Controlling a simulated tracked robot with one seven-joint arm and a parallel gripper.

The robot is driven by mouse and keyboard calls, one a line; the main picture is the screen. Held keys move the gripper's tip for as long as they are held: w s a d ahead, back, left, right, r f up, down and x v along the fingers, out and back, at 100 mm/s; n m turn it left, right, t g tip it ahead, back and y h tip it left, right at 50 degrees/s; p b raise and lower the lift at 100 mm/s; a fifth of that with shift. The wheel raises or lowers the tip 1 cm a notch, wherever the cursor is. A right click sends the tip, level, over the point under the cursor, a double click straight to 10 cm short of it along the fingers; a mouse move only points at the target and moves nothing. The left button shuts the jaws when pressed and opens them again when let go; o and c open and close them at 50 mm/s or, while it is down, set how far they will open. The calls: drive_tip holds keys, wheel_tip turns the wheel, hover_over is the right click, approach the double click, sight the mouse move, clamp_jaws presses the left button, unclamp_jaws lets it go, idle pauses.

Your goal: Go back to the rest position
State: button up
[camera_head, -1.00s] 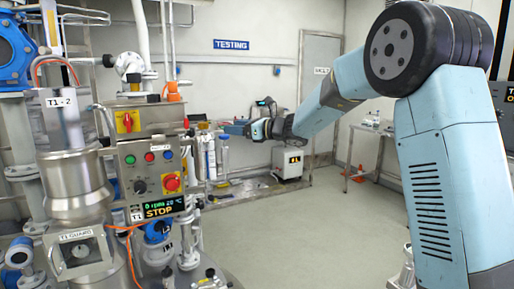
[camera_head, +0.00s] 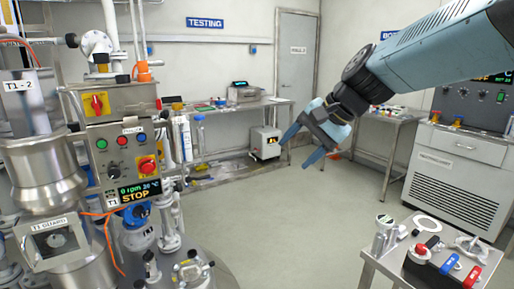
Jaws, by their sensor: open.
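My gripper (camera_head: 300,147) hangs in the air right of the picture's middle, with its two blue fingers spread apart and pointing down. Nothing shows between the fingers. My arm comes in from the upper right. Behind the gripper are the open floor and the back wall. The gripper is well clear of the reactor on the left and appears apart from the tables around it.
The steel reactor (camera_head: 75,187) and its control box (camera_head: 127,160), showing STOP, stand at the left. A small table (camera_head: 383,262) with red and blue handled items is at lower right. A grey cabinet (camera_head: 450,185) stands at right. The middle floor (camera_head: 270,220) is clear.

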drive_tip(key=s+d+f+n+h, duration=0.2)
drive_tip(key=s+d+n+h, duration=0.1)
drive_tip(key=s+d, duration=0.3)
drive_tip(key=s+d+f+n+t+h, duration=0.1)
drive_tip(key=s+d+f+n+h, duration=0.1)
drive_tip(key=s+d, duration=0.4)
drive_tip(key=shift+s+d+f+n+t+h, duration=0.35)
drive_tip(key=shift+d+f+h, duration=0.35)
drive_tip(key=shift+d, duration=0.35)
drive_tip(key=shift+w, duration=0.1)
